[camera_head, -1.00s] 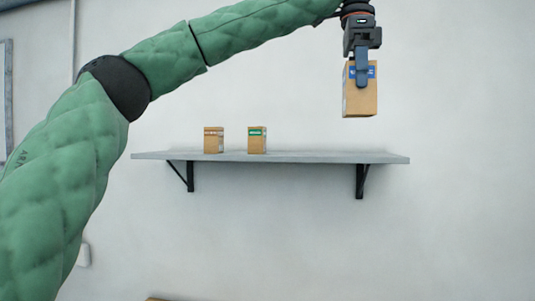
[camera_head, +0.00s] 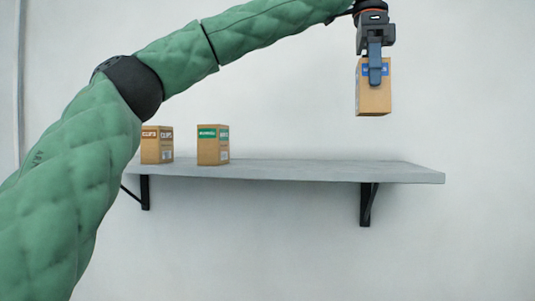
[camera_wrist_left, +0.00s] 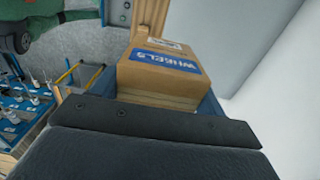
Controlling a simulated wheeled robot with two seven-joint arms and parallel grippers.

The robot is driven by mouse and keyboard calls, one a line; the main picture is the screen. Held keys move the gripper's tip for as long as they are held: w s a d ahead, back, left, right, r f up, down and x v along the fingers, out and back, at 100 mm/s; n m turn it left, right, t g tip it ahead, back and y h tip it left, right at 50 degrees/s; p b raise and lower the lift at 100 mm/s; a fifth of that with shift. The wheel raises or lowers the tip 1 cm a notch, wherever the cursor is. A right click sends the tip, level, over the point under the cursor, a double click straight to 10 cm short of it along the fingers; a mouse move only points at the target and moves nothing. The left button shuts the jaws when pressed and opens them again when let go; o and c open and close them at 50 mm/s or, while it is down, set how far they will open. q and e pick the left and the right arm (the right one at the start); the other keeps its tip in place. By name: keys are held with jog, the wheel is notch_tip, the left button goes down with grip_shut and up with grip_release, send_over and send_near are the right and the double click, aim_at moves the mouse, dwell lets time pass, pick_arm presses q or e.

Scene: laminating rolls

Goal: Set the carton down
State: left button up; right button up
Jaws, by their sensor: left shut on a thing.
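A brown carton (camera_head: 374,98) with a blue label hangs upright in my left gripper (camera_head: 375,68), at the upper right of the head view. The gripper is shut on it from above. In the left wrist view the carton (camera_wrist_left: 160,75) shows the word WHEELS on its blue label. The grey wall shelf (camera_head: 300,170) is below the carton in the head view, with a clear gap in the picture between them. My right gripper is in neither view.
Two other cartons stand on the shelf's left part: one with a brown label (camera_head: 157,146) and one with a green label (camera_head: 213,146). The shelf's middle and right are bare. Black brackets (camera_head: 368,203) hold it. The left wrist view shows a blue rack (camera_wrist_left: 20,115) at its left.

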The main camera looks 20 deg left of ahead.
pick_arm(q)
jog(key=shift+w+a+f+p, duration=0.8)
jog(key=shift+w+a+f, duration=0.35)
jog(key=shift+a+f, duration=0.55)
jog(key=shift+w+a+f+p, duration=0.85)
jog(key=shift+w+a+f, duration=0.45)
jog(key=shift+f, duration=0.55)
jog(key=shift+w+a+f+p, duration=0.8)
jog(key=shift+w+a+f, duration=0.2)
jog(key=shift+a+f, duration=0.75)
jog(key=shift+d+f, duration=0.1)
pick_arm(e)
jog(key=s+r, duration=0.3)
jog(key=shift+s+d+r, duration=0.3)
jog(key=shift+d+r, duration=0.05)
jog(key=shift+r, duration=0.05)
pick_arm(q)
jog(key=shift+f, duration=0.1)
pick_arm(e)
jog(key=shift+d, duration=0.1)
pick_arm(q)
jog(key=o, duration=1.1)
jog(key=shift+o, duration=0.2)
